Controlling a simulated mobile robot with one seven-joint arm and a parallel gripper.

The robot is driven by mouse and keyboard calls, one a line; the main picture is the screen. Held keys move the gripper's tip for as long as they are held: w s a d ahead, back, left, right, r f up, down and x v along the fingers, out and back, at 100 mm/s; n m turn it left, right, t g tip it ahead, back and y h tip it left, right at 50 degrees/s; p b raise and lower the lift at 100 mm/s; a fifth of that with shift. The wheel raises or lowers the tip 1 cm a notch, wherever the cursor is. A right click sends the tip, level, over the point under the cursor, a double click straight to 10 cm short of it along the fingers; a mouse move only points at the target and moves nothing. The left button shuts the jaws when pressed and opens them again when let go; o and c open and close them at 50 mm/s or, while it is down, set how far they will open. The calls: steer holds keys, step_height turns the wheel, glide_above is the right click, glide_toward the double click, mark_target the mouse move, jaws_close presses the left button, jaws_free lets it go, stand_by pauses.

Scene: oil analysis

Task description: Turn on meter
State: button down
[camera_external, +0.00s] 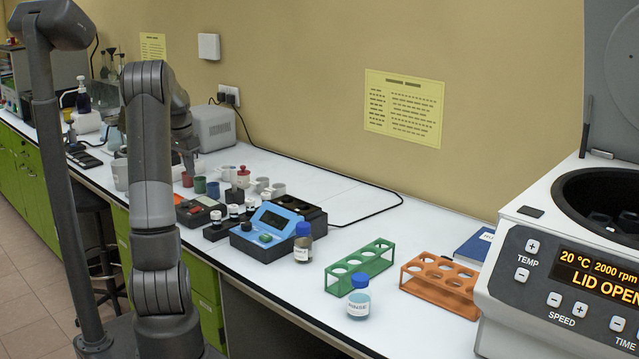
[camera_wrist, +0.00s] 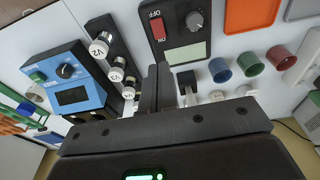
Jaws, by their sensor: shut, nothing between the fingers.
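Two devices with screens are in view; I cannot tell which is the meter. In the wrist view a dark grey box (camera_wrist: 205,38) has a red OFF/ON rocker switch (camera_wrist: 157,28), a round knob (camera_wrist: 195,21) and a pale grey-green blank screen. A blue device (camera_wrist: 91,81) has a dark screen, a knob (camera_wrist: 66,71) and a green button (camera_wrist: 38,77). The blue device (camera_external: 252,226) also shows in the external view. My gripper (camera_wrist: 158,68) is shut and empty, its tips overlapping the dark box's edge below the switch. Contact cannot be told.
White-capped vials stand in a dark rack (camera_wrist: 118,68) between the two devices. Coloured cups, such as a blue one (camera_wrist: 220,69), stand to the right. In the external view a green rack (camera_external: 370,252), an orange rack (camera_external: 438,275) and small bottles stand nearer the centrifuge (camera_external: 540,220).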

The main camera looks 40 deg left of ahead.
mark_target(198, 208)
steer(key=f, duration=0.3)
steer(key=w+f, duration=0.1)
steer(key=f, duration=0.7)
steer(key=shift+w, duration=0.25)
steer(key=shift+w+f, duration=0.1)
steer(key=shift+w, duration=0.05)
steer(key=shift+s, duration=0.9)
